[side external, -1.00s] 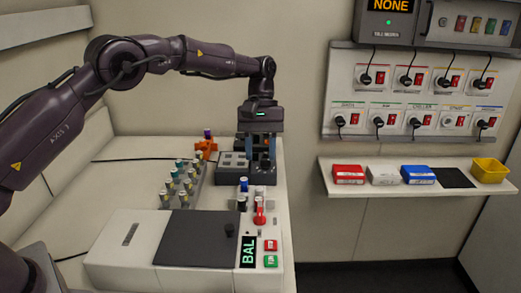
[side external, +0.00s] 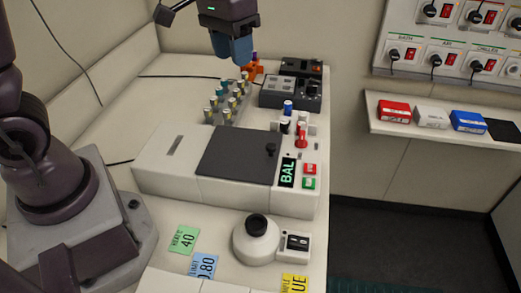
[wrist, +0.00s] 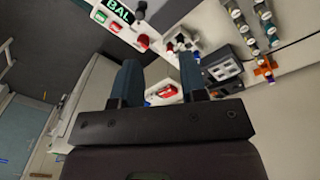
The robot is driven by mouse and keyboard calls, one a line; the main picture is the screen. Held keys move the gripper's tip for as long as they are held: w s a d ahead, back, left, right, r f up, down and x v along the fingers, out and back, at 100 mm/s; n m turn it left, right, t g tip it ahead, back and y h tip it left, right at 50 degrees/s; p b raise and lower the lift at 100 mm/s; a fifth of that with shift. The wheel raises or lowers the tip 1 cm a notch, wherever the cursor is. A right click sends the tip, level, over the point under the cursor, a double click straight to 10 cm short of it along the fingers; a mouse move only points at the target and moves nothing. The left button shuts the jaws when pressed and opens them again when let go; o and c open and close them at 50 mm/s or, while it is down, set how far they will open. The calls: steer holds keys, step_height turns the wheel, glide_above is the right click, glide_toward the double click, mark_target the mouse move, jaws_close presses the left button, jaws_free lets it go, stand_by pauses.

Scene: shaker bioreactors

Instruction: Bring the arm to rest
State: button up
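My gripper (side external: 236,62) hangs in the air at the top of the side external view, above the bench and behind the white BAL machine (side external: 165,165). In the wrist view my gripper (wrist: 160,62) shows two blue fingers standing well apart with nothing held between them. It touches nothing that I can see. The upper part of my arm is cut off by the frame edge.
A rack of vials (side external: 226,105) stands below my gripper, with an orange holder (side external: 252,68) behind it. A dark block device (side external: 290,92) sits to the right. A white round instrument (side external: 256,240) is in front. A wall shelf (side external: 440,133) holds coloured boxes.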

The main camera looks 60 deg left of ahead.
steer(key=s+r+m+t, duration=0.1)
steer(key=s+r+t, duration=0.1)
steer(key=s, duration=0.5)
steer(key=s+r+t, duration=0.2)
steer(key=s, duration=0.5)
steer(key=shift+s+a+r+m+t+y, duration=0.2)
steer(key=shift+s+r+m+t+y, duration=0.1)
steer(key=shift+r+m+t, duration=0.1)
